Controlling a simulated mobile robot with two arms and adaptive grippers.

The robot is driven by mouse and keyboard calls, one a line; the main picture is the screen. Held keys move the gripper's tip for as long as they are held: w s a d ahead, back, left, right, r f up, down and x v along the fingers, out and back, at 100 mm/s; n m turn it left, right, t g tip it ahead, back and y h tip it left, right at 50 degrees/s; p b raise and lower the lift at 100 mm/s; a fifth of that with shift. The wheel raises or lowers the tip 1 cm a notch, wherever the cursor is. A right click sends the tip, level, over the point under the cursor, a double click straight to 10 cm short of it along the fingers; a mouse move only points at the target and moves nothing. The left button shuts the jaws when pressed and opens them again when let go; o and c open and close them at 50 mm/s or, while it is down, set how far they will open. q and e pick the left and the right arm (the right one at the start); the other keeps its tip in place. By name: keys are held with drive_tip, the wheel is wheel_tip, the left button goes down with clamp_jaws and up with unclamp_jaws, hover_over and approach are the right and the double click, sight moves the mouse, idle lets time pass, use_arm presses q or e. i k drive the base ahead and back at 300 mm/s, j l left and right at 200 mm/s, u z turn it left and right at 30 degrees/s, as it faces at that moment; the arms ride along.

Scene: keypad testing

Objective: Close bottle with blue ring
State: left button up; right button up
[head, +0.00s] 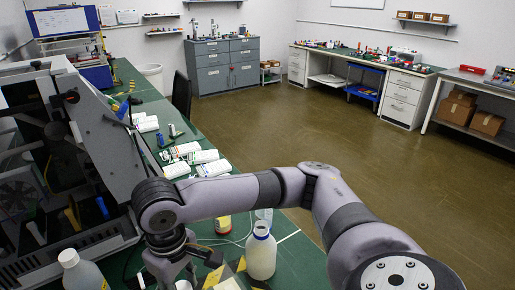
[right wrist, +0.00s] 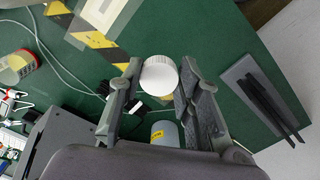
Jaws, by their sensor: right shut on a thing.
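My right gripper (right wrist: 160,80) is shut on a white round cap (right wrist: 159,74) above the green table. In the head view this gripper (head: 183,268) is at the bottom, left of a white bottle (head: 262,256). That bottle stands upright, with its narrow neck uncapped. Another whitish bottle (head: 83,272) with a white cap stands at the bottom left. In the wrist view, a grey cylindrical thing with a yellow label (right wrist: 163,133) lies below the cap, partly hidden by my gripper. My left gripper is not in view.
A small amber jar (head: 222,224) stands behind the gripper. A large grey machine (head: 95,140) takes up the left. A grey holder with dark rods (right wrist: 262,95) lies at the wrist view's right.

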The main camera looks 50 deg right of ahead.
sight(261, 246)
drive_tip(key=z, duration=1.65)
drive_tip(key=k+z, duration=0.1)
drive_tip(key=k, duration=0.8)
